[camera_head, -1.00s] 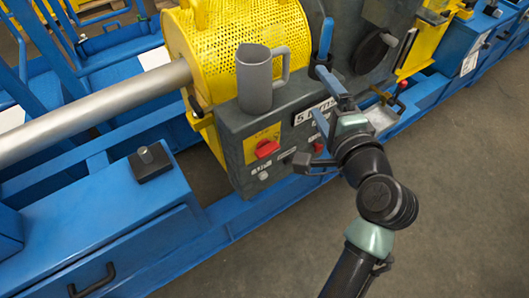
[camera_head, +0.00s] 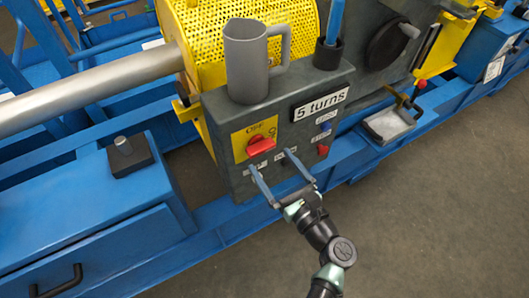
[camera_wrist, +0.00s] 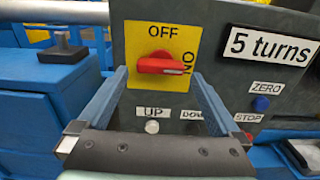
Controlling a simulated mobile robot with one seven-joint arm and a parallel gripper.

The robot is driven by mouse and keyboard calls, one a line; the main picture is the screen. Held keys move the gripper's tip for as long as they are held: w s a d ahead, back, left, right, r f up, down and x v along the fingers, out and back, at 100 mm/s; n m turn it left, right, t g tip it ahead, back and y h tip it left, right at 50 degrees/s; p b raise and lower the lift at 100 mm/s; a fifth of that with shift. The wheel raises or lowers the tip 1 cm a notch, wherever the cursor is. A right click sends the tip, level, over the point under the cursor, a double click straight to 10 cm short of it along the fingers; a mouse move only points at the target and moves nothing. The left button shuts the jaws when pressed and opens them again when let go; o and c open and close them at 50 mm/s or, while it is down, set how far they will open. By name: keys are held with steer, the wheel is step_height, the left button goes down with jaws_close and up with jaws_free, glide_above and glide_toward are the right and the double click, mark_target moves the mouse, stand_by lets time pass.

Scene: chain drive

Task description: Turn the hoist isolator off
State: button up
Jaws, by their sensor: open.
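The isolator is a red rotary handle (camera_head: 260,146) on a yellow plate (camera_head: 240,140) on the front of a grey control box (camera_head: 225,118). In the wrist view the red handle (camera_wrist: 160,66) lies level, its right end towards the ON label (camera_wrist: 187,62); the OFF label (camera_wrist: 163,31) is above it. My gripper (camera_head: 270,160) is open in front of the box, just below the handle. In the wrist view its two fingers (camera_wrist: 160,73) stand wide apart, left and right of the handle, with nothing between them held. Contact with the panel cannot be told.
Below the plate are the UP button (camera_wrist: 152,127) and a DOWN label partly hidden by the right finger. Blue ZERO (camera_wrist: 261,104) and red STOP buttons sit to the right. A grey mug (camera_head: 248,70) stands on the box, beside a dark cup (camera_head: 328,54) with a blue item.

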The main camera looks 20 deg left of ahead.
mark_target(264, 151)
steer(key=shift+x, duration=2.3)
steer(key=shift+c, duration=0.2)
steer(key=c, duration=1)
steer(key=shift+b, duration=0.3)
